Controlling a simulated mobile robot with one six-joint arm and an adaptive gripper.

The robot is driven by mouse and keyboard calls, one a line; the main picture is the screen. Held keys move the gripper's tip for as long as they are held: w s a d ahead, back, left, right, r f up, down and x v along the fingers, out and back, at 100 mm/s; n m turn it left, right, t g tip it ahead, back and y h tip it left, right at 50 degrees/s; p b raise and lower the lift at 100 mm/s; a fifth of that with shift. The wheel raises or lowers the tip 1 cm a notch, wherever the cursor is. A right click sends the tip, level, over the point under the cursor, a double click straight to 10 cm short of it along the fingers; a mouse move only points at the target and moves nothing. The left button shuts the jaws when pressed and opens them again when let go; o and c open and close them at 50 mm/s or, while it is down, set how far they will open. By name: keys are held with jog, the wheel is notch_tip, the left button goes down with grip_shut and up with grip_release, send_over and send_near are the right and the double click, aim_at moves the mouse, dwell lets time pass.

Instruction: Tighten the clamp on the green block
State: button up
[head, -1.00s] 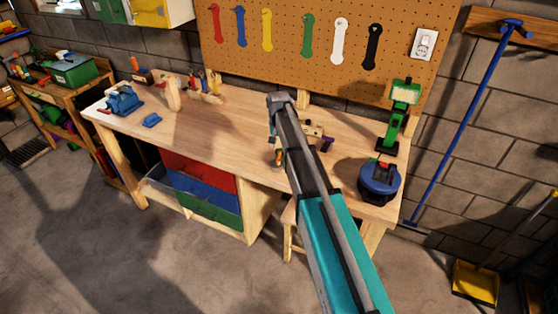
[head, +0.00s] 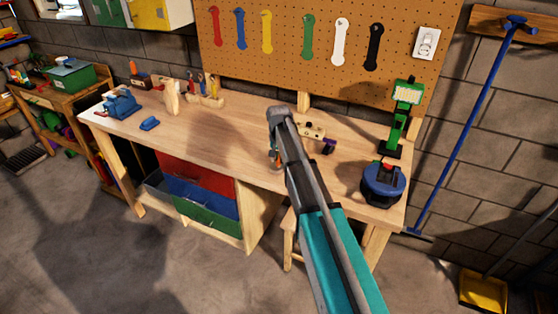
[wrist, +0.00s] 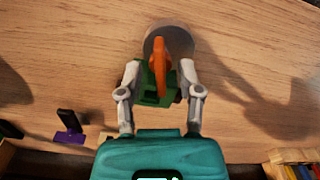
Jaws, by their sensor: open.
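In the wrist view, an orange handle (wrist: 160,62) stands between the two fingers of my gripper (wrist: 159,72). It sits over a green body (wrist: 148,88), which I take to be the green block with its clamp. A round grey disc (wrist: 180,38) lies beyond and partly behind the handle. My fingers are open, one on each side of the handle and green body. I cannot tell whether either finger touches them. In the head view, my arm hides most of this spot, and only a bit of orange shows near the gripper (head: 275,155).
The workbench (head: 240,135) is mostly clear in the middle. A purple-ended tool (head: 328,147) lies right of my arm. A round blue device (head: 383,184) and a green lamp (head: 395,125) stand at the right end. A blue vise (head: 121,103) is at the left end.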

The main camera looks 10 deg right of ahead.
grip_shut()
jog(key=shift+d, duration=0.15)
jog(key=shift+m, duration=0.5)
jog(key=shift+s+m, duration=0.1)
jog(key=shift+m, duration=2.3)
